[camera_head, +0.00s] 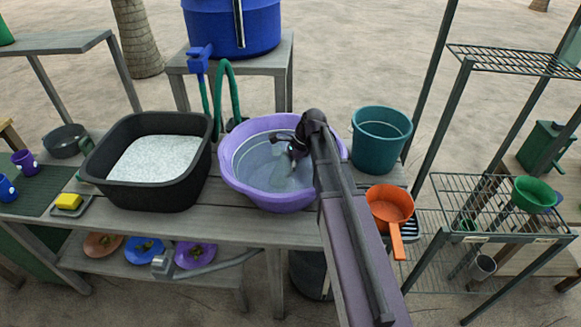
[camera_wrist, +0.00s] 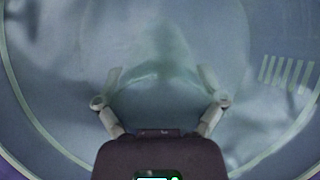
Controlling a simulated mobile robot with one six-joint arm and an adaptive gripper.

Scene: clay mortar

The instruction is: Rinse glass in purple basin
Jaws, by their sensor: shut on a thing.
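The purple basin (camera_head: 232,172) stands on the grey table, with clear water in it. My arm reaches over its right side and my gripper (camera_head: 293,153) is down inside the basin. In the wrist view, my gripper (camera_wrist: 158,84) has its two fingers apart around a faint see-through shape, the glass (camera_wrist: 158,72). The gripper is shut on it. The glass's outline is very hard to make out, and its tilt and depth in the water cannot be told. In the head view, my wrist mostly hides it.
A black tub (camera_head: 195,165) of whitish grains stands left of the basin. A teal bucket (camera_head: 381,150) and an orange dipper (camera_head: 390,205) are to the right. A blue tank (camera_head: 232,25) with a green hose is behind. A yellow sponge (camera_head: 68,201) lies far left.

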